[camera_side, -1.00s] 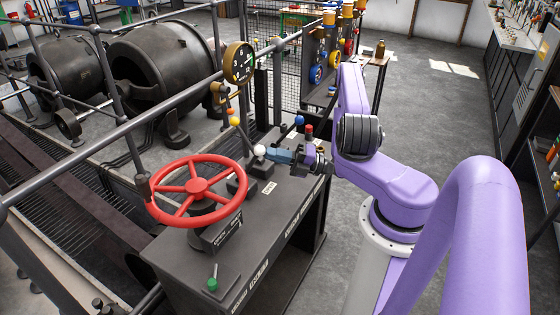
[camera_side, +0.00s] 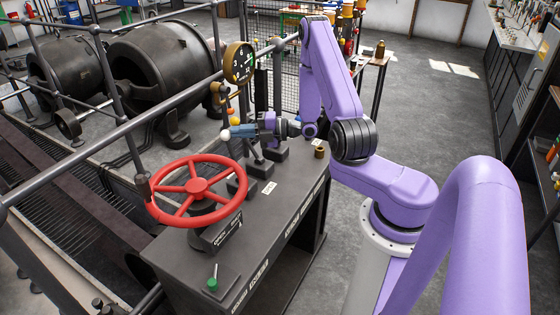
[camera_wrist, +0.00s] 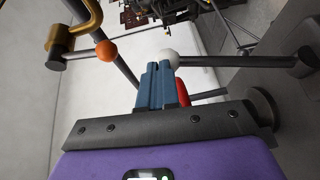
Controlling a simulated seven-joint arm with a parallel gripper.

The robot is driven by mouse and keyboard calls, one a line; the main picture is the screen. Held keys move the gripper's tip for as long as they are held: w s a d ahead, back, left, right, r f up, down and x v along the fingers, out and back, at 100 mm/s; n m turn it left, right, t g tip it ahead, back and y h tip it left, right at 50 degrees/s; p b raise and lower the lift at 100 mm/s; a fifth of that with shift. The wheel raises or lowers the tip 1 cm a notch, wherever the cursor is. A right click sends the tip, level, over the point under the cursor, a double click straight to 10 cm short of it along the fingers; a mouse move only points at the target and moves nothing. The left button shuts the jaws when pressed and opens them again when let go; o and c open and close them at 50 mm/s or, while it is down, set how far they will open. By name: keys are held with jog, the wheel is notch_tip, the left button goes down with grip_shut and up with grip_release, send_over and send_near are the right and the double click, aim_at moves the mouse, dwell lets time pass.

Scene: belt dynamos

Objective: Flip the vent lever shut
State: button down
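A lever with a white ball knob (camera_side: 226,135) leans left from the bench top in the side view. Its white knob (camera_wrist: 168,57) and grey rod also show in the wrist view. My gripper (camera_side: 232,132) has its blue fingers (camera_wrist: 156,84) close together, with the knob just past their tips, seemingly touching and not between them. An orange knob (camera_wrist: 107,50) on a rod from a brass fitting (camera_wrist: 75,30) is to the left in the wrist view. A red knob (camera_wrist: 182,92) is partly hidden behind the fingers. The labels are too small to read, so I cannot tell which is the vent lever.
A red handwheel (camera_side: 198,190) stands on the dark bench (camera_side: 262,215), in front of my gripper. A round gauge (camera_side: 239,63) and a pipe rail (camera_side: 130,127) are close by on the left. A green-knobbed lever (camera_side: 213,284) is at the near end.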

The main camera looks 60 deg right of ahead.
jog(key=w+f+g, duration=0.1)
jog(key=w, duration=0.5)
jog(key=shift+m+h, duration=0.3)
jog(key=shift+w+a+f, duration=0.15)
jog(key=shift+w, duration=0.05)
jog(key=s+d+r, duration=0.7)
jog(key=s+r, duration=0.1)
jog(key=s, duration=0.2)
jog(key=shift+s, duration=0.2)
jog(key=shift+a, duration=0.15)
